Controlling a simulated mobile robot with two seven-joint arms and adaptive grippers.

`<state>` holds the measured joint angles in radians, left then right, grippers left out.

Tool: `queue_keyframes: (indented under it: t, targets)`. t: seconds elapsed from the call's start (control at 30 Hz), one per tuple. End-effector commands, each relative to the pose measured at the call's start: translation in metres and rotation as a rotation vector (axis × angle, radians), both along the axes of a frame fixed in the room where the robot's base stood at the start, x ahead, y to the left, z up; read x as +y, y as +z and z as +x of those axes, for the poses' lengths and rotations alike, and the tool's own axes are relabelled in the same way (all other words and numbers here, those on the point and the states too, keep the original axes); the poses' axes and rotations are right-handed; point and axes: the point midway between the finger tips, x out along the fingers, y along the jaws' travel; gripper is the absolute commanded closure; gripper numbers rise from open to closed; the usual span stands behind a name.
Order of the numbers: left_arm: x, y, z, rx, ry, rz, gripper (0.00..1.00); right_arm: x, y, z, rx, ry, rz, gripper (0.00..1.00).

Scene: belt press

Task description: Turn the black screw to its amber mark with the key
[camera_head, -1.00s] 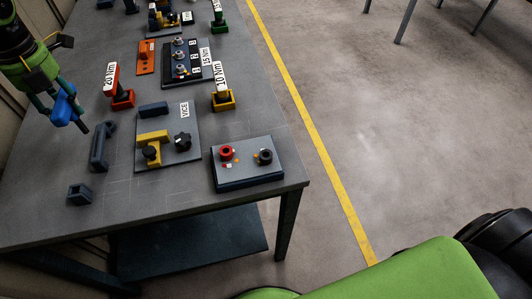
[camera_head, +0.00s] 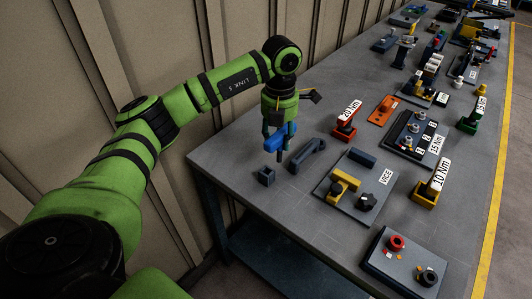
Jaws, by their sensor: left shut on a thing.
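The black screw (camera_head: 428,277) stands on a grey block (camera_head: 392,266) at the near right of the table, with a red screw (camera_head: 396,243) beside it. Small amber marks show on the block near the screws, too small to read well. My left gripper (camera_head: 281,143) is shut on a blue thing (camera_head: 275,142) with a dark shank pointing down; I take it to be the key. It hangs over the table's left part, well away from the black screw. My right gripper is not in view.
A vice plate (camera_head: 382,198) with a yellow jaw lies between the gripper and the screw block. A grey handle (camera_head: 306,155) and small socket (camera_head: 266,176) lie below the gripper. Torque stands, red (camera_head: 345,126) and yellow (camera_head: 425,196), rise nearby. A wall is at left.

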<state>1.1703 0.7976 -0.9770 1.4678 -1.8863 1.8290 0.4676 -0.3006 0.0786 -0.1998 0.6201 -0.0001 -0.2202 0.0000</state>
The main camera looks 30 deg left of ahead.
Motion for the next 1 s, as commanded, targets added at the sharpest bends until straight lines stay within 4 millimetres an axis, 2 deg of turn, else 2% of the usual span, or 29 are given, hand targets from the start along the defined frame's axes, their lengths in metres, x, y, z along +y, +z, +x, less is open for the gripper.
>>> queue_keyframes:
  t: [0.03,0.1,0.27,0.6,0.97,1.0]
  targets:
    - [0.007,-0.003,-0.01,0.003,0.002,0.002,1.0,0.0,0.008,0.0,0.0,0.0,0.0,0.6]
    - [0.012,-0.01,-0.02,0.002,0.002,0.001,1.0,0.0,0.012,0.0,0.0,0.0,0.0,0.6]
    - [0.018,-0.02,-0.031,-0.001,0.001,0.0,1.0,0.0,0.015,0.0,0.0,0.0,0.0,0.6]
    - [0.018,-0.055,-0.032,-0.001,-0.001,-0.002,1.0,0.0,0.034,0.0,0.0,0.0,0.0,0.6]
    - [0.018,-0.062,-0.032,-0.002,0.0,-0.001,1.0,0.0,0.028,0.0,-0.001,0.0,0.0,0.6]
    - [0.018,-0.063,-0.032,-0.001,0.0,0.0,0.57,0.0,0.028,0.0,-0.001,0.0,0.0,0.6]
